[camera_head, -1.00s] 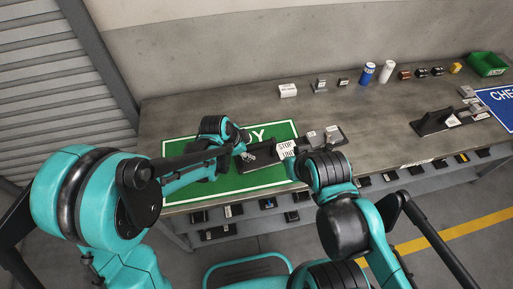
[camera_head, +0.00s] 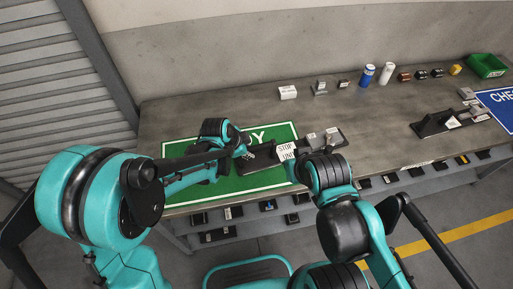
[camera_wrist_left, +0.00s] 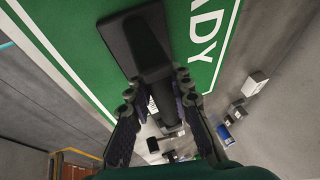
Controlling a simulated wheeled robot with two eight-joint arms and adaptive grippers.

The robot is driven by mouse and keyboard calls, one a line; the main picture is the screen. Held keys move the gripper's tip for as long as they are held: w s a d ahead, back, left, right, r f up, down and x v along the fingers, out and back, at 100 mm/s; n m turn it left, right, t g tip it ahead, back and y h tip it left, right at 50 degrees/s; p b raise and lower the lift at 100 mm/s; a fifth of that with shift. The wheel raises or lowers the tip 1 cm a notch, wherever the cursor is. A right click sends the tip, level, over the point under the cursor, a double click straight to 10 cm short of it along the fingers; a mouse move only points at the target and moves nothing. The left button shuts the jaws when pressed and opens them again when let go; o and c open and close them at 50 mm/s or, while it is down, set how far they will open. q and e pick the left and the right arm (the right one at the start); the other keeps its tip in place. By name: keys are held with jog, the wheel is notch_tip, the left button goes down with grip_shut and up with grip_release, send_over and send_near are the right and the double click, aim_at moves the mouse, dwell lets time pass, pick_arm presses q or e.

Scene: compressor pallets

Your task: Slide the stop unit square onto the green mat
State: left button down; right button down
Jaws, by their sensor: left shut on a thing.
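The stop unit (camera_head: 287,150) is a long dark unit with a white "STOP UNIT" label. Its left part lies over the green mat (camera_head: 180,149), and its right end reaches past the mat's right edge onto the bare table. My left gripper (camera_head: 247,151) is shut on the unit's left part. In the left wrist view, the fingers (camera_wrist_left: 154,100) close around a dark upright part, and the unit's flat dark plate (camera_wrist_left: 118,38) lies over the mat (camera_wrist_left: 60,35), slightly turned from its white border.
A second dark unit (camera_head: 435,123) stands at the right by a blue mat (camera_head: 497,100). A white block (camera_head: 288,92), a blue can (camera_head: 367,75), a white can (camera_head: 387,73) and a green bin (camera_head: 487,66) stand along the back.

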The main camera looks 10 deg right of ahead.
pick_arm(q)
jog(key=a, duration=1.1)
jog(key=a+b, duration=0.1)
jog(key=a, duration=1.1)
jog(key=shift+s+a+f, duration=0.15)
jog(key=shift+a, duration=0.15)
dwell(0.4)
jog(key=c, duration=1.3)
grip_release()
jog(key=shift+d, duration=0.1)
jog(key=v, duration=1.2)
